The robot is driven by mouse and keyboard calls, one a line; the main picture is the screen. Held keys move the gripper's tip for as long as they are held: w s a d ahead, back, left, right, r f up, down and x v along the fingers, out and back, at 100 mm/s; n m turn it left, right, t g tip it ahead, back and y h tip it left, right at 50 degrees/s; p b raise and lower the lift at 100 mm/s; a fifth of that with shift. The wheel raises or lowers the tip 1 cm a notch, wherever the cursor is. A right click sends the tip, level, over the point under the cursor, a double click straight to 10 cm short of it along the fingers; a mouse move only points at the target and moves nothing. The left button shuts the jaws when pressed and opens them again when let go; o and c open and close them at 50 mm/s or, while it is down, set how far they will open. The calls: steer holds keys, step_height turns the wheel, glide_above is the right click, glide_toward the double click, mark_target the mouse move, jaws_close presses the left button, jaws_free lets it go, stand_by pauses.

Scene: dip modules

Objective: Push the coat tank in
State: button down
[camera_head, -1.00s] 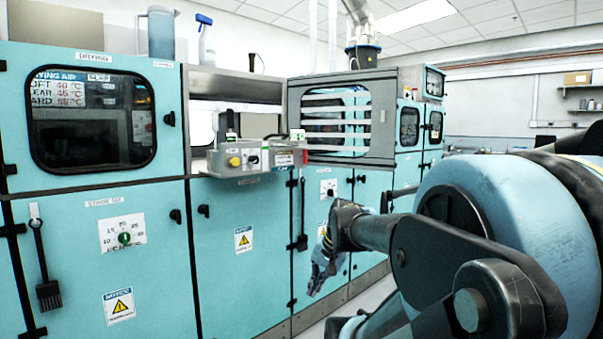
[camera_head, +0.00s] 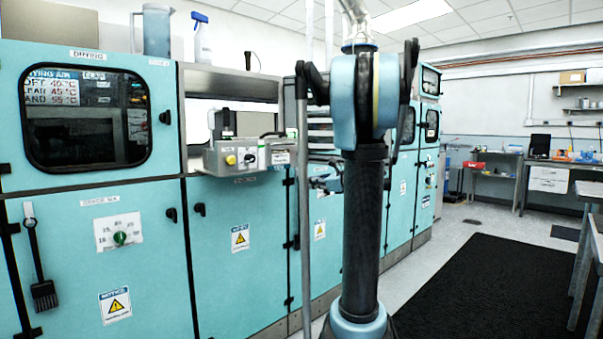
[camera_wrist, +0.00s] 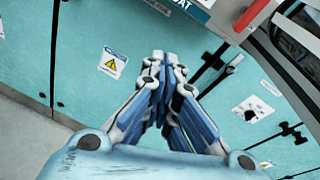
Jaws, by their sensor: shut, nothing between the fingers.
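In the wrist view, a pale box-like part with a blue label ending in "AT" (camera_wrist: 196,9) juts in at the top edge; it is probably the coat tank, mostly cut off. A red bar (camera_wrist: 251,13) is beside it. My gripper (camera_wrist: 163,58) is shut and empty, its fingertips below that part in the picture and apart from it as far as I can tell. In the head view, my gripper (camera_head: 316,183) shows small beside my arm, in front of the teal cabinets. My arm hides much of the bay behind it.
A grey control box with a yellow button (camera_head: 231,159) juts from the cabinet front. A teal drying cabinet (camera_head: 90,200) stands at left. A dark mat (camera_head: 480,285) lies on the open floor at right. Benches (camera_head: 545,168) stand farther back.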

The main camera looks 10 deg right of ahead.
steer(key=w+d+r+m+t, duration=0.3)
steer(key=w+d+m, duration=0.1)
steer(key=w+d, duration=0.2)
steer(key=x, duration=1.3)
steer(key=shift+a, duration=0.4)
steer(key=x, duration=1.7)
steer(key=shift+w+a+f, duration=0.25)
steer(key=shift+a, duration=0.1)
steer(key=shift+s, duration=0.1)
